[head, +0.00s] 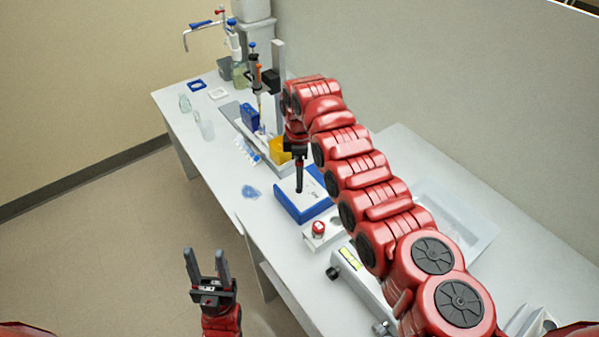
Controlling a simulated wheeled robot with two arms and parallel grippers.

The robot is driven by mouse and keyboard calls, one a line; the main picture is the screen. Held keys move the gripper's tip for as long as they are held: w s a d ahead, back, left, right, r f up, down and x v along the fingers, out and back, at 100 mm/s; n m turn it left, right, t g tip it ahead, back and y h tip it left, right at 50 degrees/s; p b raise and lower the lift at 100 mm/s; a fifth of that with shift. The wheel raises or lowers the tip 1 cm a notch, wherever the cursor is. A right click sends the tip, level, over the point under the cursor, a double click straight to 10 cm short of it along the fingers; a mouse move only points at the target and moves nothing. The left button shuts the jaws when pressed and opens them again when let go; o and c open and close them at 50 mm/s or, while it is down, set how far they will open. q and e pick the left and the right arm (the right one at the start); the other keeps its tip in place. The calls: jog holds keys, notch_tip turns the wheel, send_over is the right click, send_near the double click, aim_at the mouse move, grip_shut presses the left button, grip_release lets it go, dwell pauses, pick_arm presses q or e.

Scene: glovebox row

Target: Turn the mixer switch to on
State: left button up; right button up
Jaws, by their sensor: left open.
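A low blue box with a pale top (290,206) stands on the bench and looks like the mixer. Beside it, nearer to me, is a small white box (316,243) with a red round knob (319,228). I cannot tell from this view which part is the mixer switch. My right gripper (299,189) points down over the blue box; its fingers overlap from this side, and I cannot tell contact. My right arm hides the bench behind it. My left gripper (205,252) is open and empty, over the floor in front of the bench.
The long white bench (280,250) runs along the wall. A pipette stand (278,65), yellow container (281,150) and blue rack (250,117) are farther back. A clear tray (470,225) lies right of my arm. A pale device (355,275) is nearer. The floor at left is free.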

notch_tip(320, 180, down, 2)
jog(key=shift+w+f, duration=0.1)
jog(key=shift+f, duration=0.65)
jog(key=shift+c, duration=0.2)
